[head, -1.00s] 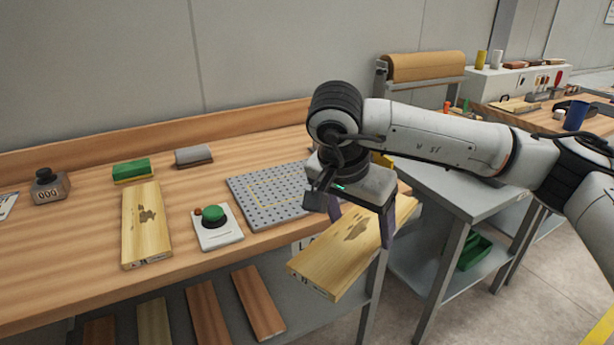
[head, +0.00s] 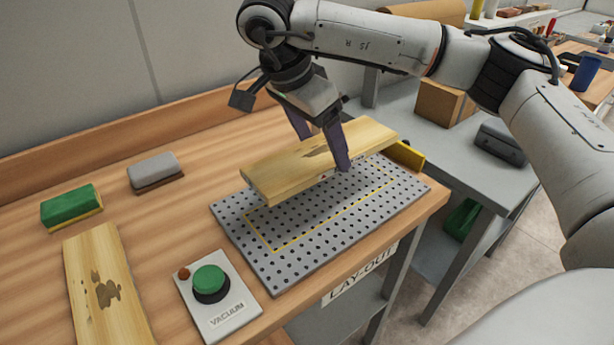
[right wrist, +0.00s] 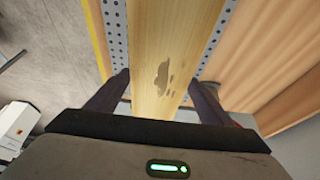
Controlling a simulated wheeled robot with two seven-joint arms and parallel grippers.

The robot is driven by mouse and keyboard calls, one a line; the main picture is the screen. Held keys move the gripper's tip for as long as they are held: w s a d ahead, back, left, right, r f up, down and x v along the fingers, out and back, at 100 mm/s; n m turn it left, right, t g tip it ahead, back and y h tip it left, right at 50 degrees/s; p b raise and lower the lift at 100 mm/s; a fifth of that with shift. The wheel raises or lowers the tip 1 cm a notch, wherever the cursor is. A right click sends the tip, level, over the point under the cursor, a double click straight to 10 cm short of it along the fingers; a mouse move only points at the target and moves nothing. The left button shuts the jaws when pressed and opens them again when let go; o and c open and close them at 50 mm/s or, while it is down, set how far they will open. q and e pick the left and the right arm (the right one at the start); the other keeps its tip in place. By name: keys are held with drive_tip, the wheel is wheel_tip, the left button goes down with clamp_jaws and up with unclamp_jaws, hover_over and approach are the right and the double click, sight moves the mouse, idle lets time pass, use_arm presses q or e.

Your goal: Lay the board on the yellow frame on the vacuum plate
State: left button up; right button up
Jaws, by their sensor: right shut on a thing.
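My right gripper (head: 327,152) is shut across the width of a pale wooden board (head: 285,162) with a dark stain. The board is held above the vacuum plate (head: 285,268), over its rear part, and looks slightly tilted. In the right wrist view the board (right wrist: 172,50) runs away between the fingers (right wrist: 155,90). The vacuum plate is grey and perforated, and its holes also show on both sides of the board there. A thin yellow frame (head: 317,230) is marked on the plate; its front and left parts show, and the board hides the rear. My left gripper is not in view.
A vacuum switch box (head: 217,300) with a green button stands left of the plate. Another stained board (head: 105,285) lies farther left. A green block (head: 71,207) and a grey block (head: 155,172) lie behind. A yellow piece (head: 408,155) sits at the plate's right end.

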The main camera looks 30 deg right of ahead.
hover_over(326, 196)
drive_tip(key=a, duration=0.1)
drive_tip(key=f, duration=0.4)
drive_tip(key=shift+a+f+b, duration=0.2)
drive_tip(key=shift+f+b, duration=0.1)
drive_tip(key=shift+f, duration=0.1)
wheel_tip(326, 196, down, 4)
drive_tip(key=shift+f, duration=0.35)
drive_tip(key=o, duration=1.3)
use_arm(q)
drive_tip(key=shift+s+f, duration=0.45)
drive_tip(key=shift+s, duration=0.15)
use_arm(e)
drive_tip(key=shift+o, duration=0.2)
